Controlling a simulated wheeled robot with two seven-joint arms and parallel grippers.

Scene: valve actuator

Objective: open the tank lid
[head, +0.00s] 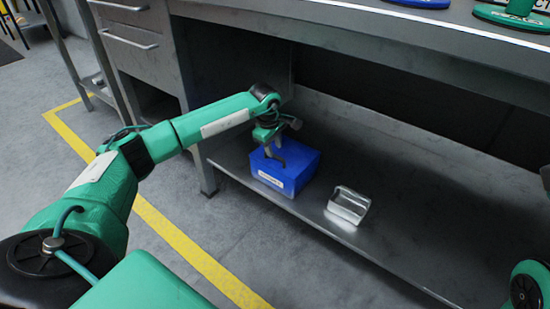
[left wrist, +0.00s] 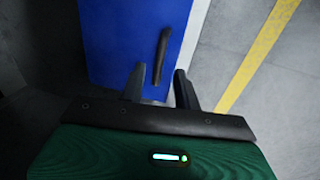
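The tank is a blue box (head: 298,178) with a white label on its front, standing on the lower shelf under the bench. Its flat blue lid (left wrist: 115,40) fills the upper middle of the left wrist view and looks closed. A dark bar handle (left wrist: 161,55) is on the lid. My left gripper (head: 274,147) is over the tank, pointing down. In the left wrist view its fingers (left wrist: 159,82) are apart, with the handle just beyond and between the tips. I cannot tell whether they touch it. My right gripper is not in view.
The bench top (head: 400,38) overhangs the shelf. A drawer cabinet (head: 133,40) stands at the left. The floor in front, with a yellow line (head: 185,245), is clear.

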